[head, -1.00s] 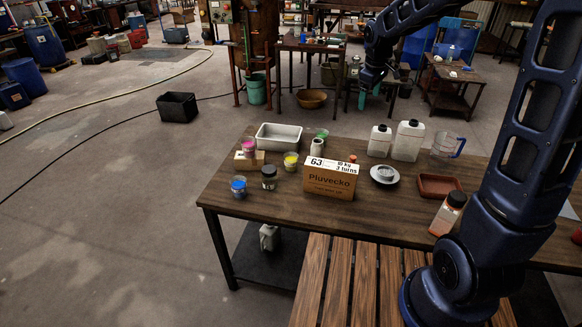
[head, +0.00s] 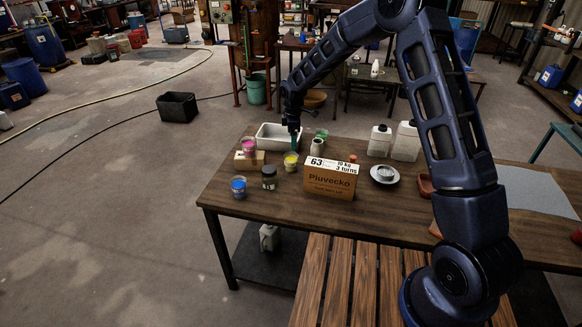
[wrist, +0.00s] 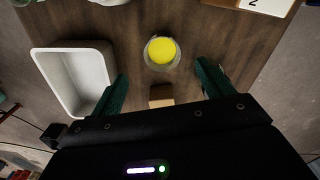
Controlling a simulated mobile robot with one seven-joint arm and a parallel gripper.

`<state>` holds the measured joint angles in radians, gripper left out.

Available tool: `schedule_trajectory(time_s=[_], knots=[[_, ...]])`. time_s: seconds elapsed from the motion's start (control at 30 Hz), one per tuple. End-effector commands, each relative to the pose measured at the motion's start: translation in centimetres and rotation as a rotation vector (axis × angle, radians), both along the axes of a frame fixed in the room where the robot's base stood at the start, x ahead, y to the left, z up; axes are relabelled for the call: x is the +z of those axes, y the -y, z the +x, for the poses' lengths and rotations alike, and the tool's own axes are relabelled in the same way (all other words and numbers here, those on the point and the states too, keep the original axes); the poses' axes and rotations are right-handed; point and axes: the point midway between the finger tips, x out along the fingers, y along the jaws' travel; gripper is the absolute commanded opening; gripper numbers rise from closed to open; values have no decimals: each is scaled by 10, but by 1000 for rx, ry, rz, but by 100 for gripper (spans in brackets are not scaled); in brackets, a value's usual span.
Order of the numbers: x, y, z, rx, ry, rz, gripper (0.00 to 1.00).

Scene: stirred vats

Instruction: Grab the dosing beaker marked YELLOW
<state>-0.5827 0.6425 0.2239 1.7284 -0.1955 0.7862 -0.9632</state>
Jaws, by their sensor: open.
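The dosing beaker with yellow contents (head: 291,162) stands upright on the wooden table, left of the Pluvecko carton (head: 330,178). Its marking is not readable. In the wrist view the yellow beaker (wrist: 161,53) shows between and just beyond the fingertips, not touched. My gripper (head: 294,143) points down above the table, just behind the beaker in the head view. In the wrist view the gripper (wrist: 162,75) has its two green fingers apart with nothing between them. A beaker with pink contents (head: 249,145) and one with blue contents (head: 239,187) stand further left.
A pale tray (head: 278,134) lies close behind the gripper. A dark-lidded jar (head: 269,177), a small light cup (head: 317,146) and a green beaker (head: 322,134) stand close around. White bottles (head: 380,141) stand further right.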

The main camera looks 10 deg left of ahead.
Motion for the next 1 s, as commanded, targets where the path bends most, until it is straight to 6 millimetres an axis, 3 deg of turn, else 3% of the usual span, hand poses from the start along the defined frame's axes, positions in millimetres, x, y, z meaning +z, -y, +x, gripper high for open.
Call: schedule_trajectory(time_s=[0.2,0.53,0.83,1.0], knots=[[-16,-10,-3,31,-8,-2,79],[-58,-10,-3,30,-9,-3,79],[-78,-9,-3,30,-8,-2,79],[-101,-8,-4,30,-9,-3,79]])
